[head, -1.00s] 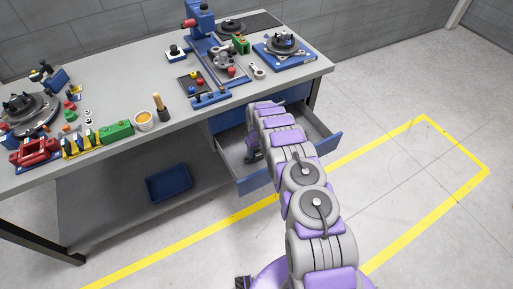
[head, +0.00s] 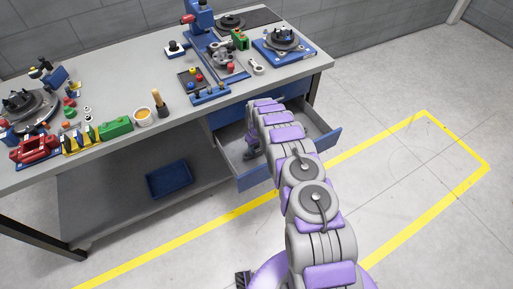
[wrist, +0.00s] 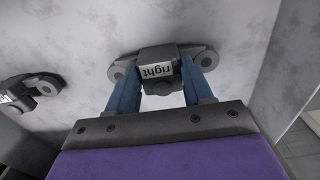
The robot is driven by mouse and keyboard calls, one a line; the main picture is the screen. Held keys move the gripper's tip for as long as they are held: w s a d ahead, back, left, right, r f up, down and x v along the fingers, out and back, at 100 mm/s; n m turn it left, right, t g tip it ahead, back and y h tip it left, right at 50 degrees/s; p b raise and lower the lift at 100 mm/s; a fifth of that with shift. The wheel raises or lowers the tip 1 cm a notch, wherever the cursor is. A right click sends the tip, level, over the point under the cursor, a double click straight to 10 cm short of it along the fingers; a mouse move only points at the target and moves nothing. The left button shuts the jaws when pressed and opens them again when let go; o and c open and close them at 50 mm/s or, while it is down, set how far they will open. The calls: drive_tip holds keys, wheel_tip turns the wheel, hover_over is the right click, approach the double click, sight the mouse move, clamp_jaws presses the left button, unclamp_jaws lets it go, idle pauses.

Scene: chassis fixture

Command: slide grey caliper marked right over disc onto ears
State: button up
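The grey caliper marked right (wrist: 160,68) lies in the open drawer (head: 287,163). In the wrist view its label faces me, and its two eared ends stick out to either side. My gripper (wrist: 162,90) has its two blue fingers on either side of the caliper's middle body, apart from each other. Whether they press on it is not clear. A second grey caliper (wrist: 33,95) with a white label lies to the left in the drawer. A disc (head: 283,40) sits on a blue fixture plate (head: 298,54) at the bench's back right. Its ears are too small to make out.
The drawer walls stand close around my gripper; one side wall (wrist: 247,65) shows at right. The bench top (head: 135,78) above holds a blue press (head: 200,18), a cup (head: 143,117) and several small parts. A blue bin (head: 169,179) is on the lower shelf.

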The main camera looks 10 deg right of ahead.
sight(257, 149)
drive_tip(key=c, duration=0.8)
drive_tip(key=shift+r+p, duration=0.45)
drive_tip(key=shift+r, duration=0.6)
drive_tip(key=shift+r, duration=0.1)
drive_tip(key=shift+r+p, duration=0.55)
drive_tip(key=shift+r, duration=0.85)
